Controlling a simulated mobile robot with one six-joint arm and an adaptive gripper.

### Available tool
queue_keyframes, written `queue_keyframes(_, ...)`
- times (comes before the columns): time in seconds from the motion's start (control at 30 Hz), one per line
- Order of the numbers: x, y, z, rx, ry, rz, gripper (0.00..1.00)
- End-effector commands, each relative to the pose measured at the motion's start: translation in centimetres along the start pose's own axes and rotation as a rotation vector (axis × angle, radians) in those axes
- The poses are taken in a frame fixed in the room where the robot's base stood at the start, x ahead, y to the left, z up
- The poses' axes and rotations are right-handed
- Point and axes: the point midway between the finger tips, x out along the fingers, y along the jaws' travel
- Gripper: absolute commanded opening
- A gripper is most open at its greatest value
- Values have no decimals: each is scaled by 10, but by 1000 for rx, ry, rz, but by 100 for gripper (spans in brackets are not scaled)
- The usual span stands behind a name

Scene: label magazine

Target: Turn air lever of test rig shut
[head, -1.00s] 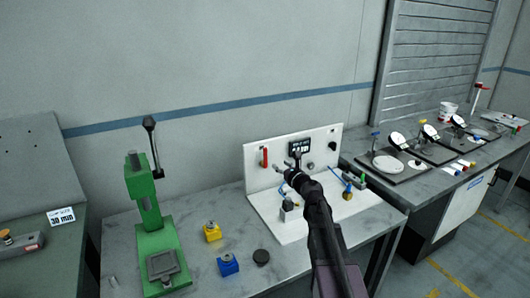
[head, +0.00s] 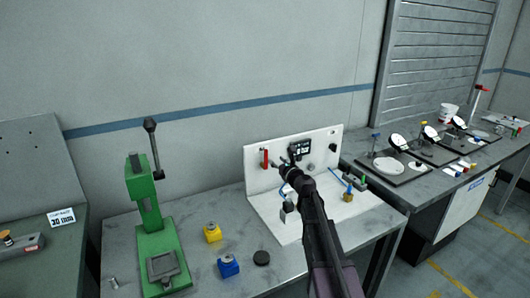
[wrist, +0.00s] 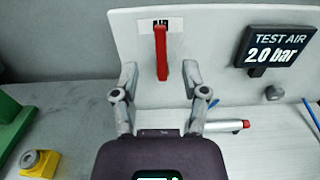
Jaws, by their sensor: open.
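The red air lever (head: 264,158) is upright on the white back panel of the test rig (head: 325,143). In the wrist view, the lever (wrist: 161,50) hangs straight down from a small dark-and-white label. My gripper (wrist: 160,74) is open and empty. Its two fingers stand left and right of the lever's lower end in the picture; I cannot tell how much depth lies between them. In the head view, my gripper (head: 281,167) is in front of the panel, just right of the lever. A dark display (wrist: 272,50) reads "TEST AIR 2.0 bar".
A grey knob (wrist: 274,92) sits below the display. A red-tipped grey cylinder (wrist: 225,126) lies on the rig's base. A green press (head: 155,220), a yellow block (head: 212,232), a blue block (head: 228,265) and a black disc (head: 261,257) stand on the bench to the left.

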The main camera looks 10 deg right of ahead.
Motion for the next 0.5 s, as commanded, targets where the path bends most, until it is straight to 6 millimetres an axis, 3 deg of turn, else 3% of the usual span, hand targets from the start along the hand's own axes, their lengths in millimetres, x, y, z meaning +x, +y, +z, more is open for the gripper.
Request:
queue_keyframes(0.1,22,-1,0,0,0,1,57)
queue_keyframes(0.5,79,-1,0,0,0,0,57)
